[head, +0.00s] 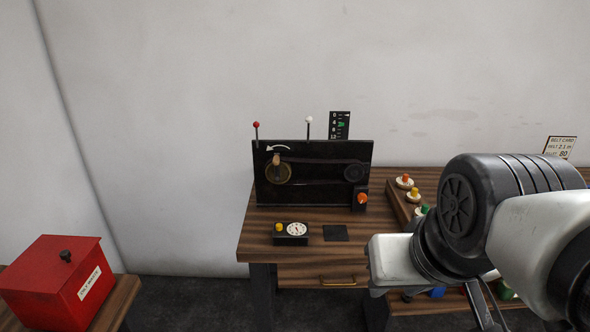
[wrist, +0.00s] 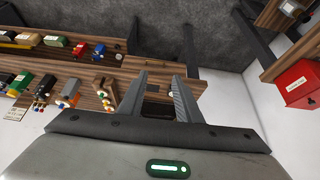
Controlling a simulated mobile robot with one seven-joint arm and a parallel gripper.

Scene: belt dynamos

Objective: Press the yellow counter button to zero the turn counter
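The yellow counter button (head: 279,227) sits on the left of a small black box with a white round dial (head: 296,229), the turn counter. The box stands near the front edge of the wooden bench, left of a flat dark square. My arm reaches in from the right, and its near links stand right of the counter. My gripper (wrist: 160,78) shows in the wrist view with its two fingers apart and nothing held. A dark object lies partly hidden between and behind the fingers. I cannot make out the yellow button in the wrist view.
A black panel (head: 320,190) with a crank, belt and orange knob (head: 362,198) stands behind the counter. A wooden rack with several coloured knobs (head: 413,195) is to its right. A red box (head: 58,283) stands at lower left. The bench's left front corner is clear.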

